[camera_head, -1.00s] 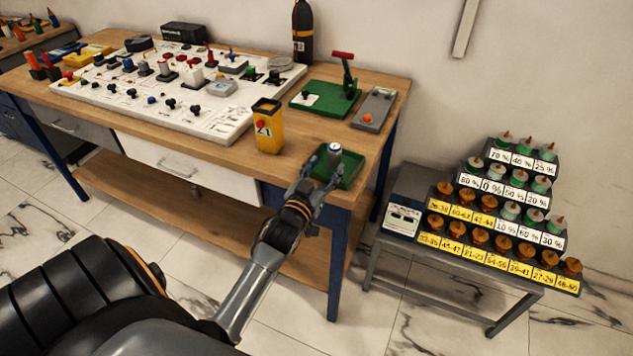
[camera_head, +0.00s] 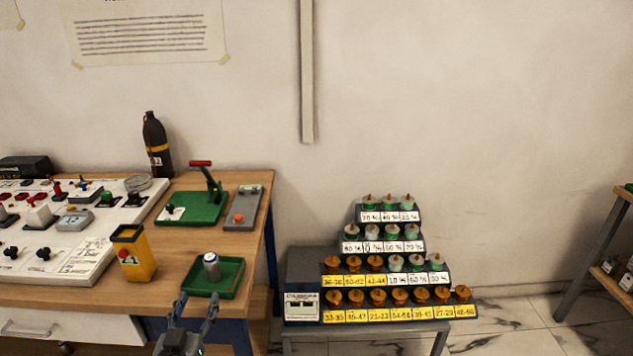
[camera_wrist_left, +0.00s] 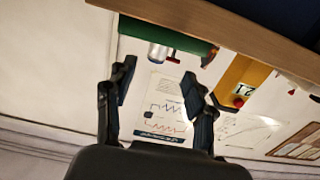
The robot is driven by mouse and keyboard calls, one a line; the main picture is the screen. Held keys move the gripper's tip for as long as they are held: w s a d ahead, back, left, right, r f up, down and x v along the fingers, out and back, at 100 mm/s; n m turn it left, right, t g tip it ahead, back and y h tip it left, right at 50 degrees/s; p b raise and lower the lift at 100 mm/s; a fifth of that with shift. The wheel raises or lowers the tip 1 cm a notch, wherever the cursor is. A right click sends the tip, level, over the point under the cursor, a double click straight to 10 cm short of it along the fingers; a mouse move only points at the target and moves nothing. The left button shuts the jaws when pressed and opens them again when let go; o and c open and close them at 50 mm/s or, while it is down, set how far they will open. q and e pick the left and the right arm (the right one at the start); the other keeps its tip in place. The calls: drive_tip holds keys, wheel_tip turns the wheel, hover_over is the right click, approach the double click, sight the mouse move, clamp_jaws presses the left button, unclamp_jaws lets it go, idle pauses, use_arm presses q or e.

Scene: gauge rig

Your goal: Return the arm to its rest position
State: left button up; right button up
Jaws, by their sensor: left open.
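My left gripper (camera_head: 197,304) is open and empty in the head view, just in front of the green tray (camera_head: 236,279) at the workbench's near right corner. A grey metal cylinder (camera_head: 211,268) stands upright in that tray, clear of my fingers. In the left wrist view the two fingers of the gripper (camera_wrist_left: 160,85) are spread apart with nothing between them. That view appears upside down; the cylinder (camera_wrist_left: 159,53) and tray (camera_wrist_left: 185,39) show beyond the fingertips. My right gripper is not in view.
The wooden workbench (camera_head: 185,240) carries a yellow box (camera_head: 134,254), a white control panel (camera_head: 85,257), a green press plate (camera_head: 190,208) and a dark bottle (camera_head: 157,150). A stepped rack (camera_head: 390,265) of labelled knobbed pieces stands to the right.

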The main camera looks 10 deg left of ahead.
use_arm(q)
drive_tip(key=shift+s+d+f+g, duration=0.15)
drive_tip(key=shift+d+f+g, duration=0.15)
drive_tip(key=s+d+f+m+g+h, duration=0.2)
drive_tip(key=s+d+f+g, duration=0.4)
drive_tip(key=s+d+f, duration=0.2)
drive_tip(key=s+d+f+m+g+h, duration=0.15)
drive_tip(key=s+d+g, duration=0.25)
drive_tip(key=s, duration=0.4)
drive_tip(key=s+d+f+m+g+h, duration=0.1)
drive_tip(key=s+d+f+g, duration=0.2)
drive_tip(key=s, duration=0.5)
wheel_tip(320, 180, down, 26)
drive_tip(key=s+g, duration=0.2)
drive_tip(key=s+a+f+g, duration=0.1)
drive_tip(key=s+a+f, duration=0.2)
drive_tip(key=s+f, duration=1.2)
drive_tip(key=shift+s, duration=0.45)
